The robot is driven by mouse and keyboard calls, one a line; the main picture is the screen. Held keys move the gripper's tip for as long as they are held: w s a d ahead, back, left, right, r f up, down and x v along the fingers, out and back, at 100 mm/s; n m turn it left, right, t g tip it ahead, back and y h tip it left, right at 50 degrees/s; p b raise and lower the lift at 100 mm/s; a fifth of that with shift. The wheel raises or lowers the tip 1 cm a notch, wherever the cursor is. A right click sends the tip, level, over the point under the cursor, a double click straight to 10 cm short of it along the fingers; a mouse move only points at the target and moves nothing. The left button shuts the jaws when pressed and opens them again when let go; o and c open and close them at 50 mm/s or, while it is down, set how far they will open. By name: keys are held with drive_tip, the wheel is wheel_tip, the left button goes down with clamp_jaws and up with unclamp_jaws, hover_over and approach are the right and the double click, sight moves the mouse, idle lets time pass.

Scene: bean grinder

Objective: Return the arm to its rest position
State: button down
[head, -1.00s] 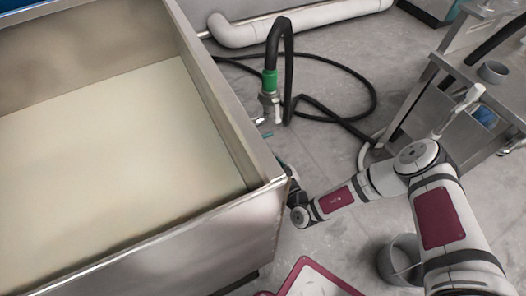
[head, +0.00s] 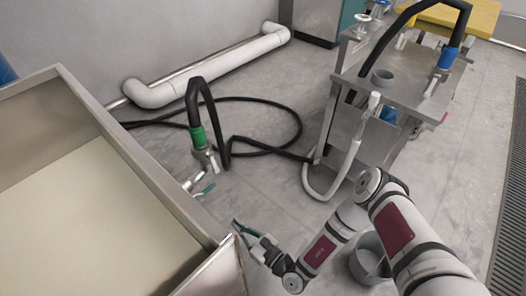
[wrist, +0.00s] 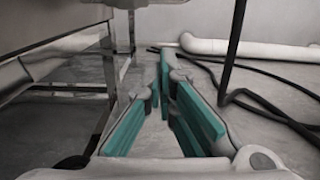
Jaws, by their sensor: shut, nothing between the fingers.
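My gripper (head: 238,228) is beside the near right corner of the metal tank (head: 140,160) in the head view. Its teal finger pads show there, just right of the tank's wall. In the wrist view my gripper (wrist: 166,62) points along the floor, shut and empty. My arm reaches in from the lower right of the head view, bent at the elbow, with its wrist low near the tank corner. Whether the gripper touches the tank cannot be told.
A green-collared tap with a black hose (head: 198,135) stands right of the tank. A metal cart (head: 400,95) is at the upper right. A grey bucket (head: 368,258) stands beside my arm. Tank legs (wrist: 108,70) are close on the left in the wrist view.

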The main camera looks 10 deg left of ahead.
drive_tip(key=w+r+n+g+y, duration=0.2)
drive_tip(key=r+n+g, duration=0.2)
drive_tip(key=r, duration=0.5)
drive_tip(key=w+r+n+g+y, duration=0.2)
drive_tip(key=r+n+g, duration=0.25)
drive_tip(key=r, duration=0.45)
drive_tip(key=s+d+r+n+g+h, duration=0.3)
drive_tip(key=d+r+n, duration=0.1)
drive_tip(key=r, duration=0.3)
drive_tip(key=s+d+r+n+g+h, duration=0.2)
drive_tip(key=d+r+n+g, duration=0.15)
drive_tip(key=r, duration=0.45)
drive_tip(key=s+d+r+n+g+h, duration=0.2)
drive_tip(key=s+d+r+n+h, duration=0.1)
drive_tip(key=r+n, duration=0.3)
drive_tip(key=s+d+r+t+h, duration=0.35)
drive_tip(key=s+d, duration=0.25)
drive_tip(key=d, duration=0.3)
drive_tip(key=s+d+r+n+t+h, duration=0.1)
drive_tip(key=s+d+r+t+h, duration=0.2)
drive_tip(key=s+d+h, duration=0.45)
drive_tip(key=s+d+r+t+h, duration=0.2)
drive_tip(key=s+d+r+t, duration=0.15)
drive_tip(key=d, duration=0.65)
wheel_tip(320, 180, up, 30)
drive_tip(key=t+p, duration=0.2)
drive_tip(key=p, duration=2.6)
drive_tip(key=shift+s+d+t+p, duration=0.25)
drive_tip(key=shift+s+t+p, duration=0.05)
drive_tip(key=shift+t+p, duration=0.1)
